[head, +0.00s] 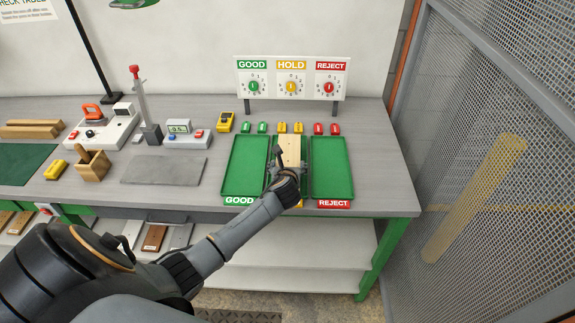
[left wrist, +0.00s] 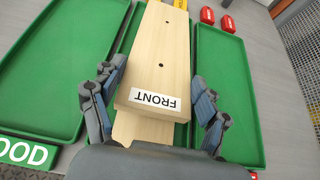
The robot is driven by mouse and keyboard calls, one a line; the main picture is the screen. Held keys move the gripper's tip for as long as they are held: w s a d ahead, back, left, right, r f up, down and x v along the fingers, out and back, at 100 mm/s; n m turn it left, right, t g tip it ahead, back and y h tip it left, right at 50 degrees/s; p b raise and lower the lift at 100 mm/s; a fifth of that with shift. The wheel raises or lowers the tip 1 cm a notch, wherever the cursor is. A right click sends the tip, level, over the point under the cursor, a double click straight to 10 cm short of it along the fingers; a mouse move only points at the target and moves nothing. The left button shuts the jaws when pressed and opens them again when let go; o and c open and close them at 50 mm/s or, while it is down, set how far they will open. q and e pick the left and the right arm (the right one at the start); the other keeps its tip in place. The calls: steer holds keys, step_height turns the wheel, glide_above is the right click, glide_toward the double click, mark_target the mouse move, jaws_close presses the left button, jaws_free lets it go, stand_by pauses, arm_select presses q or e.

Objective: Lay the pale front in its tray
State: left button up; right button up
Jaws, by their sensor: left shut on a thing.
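The pale front (head: 290,150) is a light wooden board over the middle tray, between the GOOD and REJECT trays. In the left wrist view the pale front (left wrist: 160,55) has two dark holes and a white FRONT label at its near end. A pale wooden part also shows below that end. My left gripper (head: 285,174) is shut on the board's near end, with one finger on each side in the left wrist view (left wrist: 158,100). The middle tray (left wrist: 128,38) is green and largely hidden by the board. I cannot tell whether the board touches its floor. My right gripper is out of view.
The empty green GOOD tray (head: 243,168) lies to the left and the empty REJECT tray (head: 332,168) to the right. Small green, yellow and red pieces line the trays' far side. A dial panel (head: 291,78) stands behind. A mesh fence (head: 500,150) is at the right.

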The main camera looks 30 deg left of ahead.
arm_select(q)
steer(key=shift+f, duration=0.35)
steer(key=shift+f, duration=0.35)
stand_by(0.6)
steer(key=o, duration=1.5)
steer(key=shift+c, duration=0.2)
steer(key=c, duration=1.2)
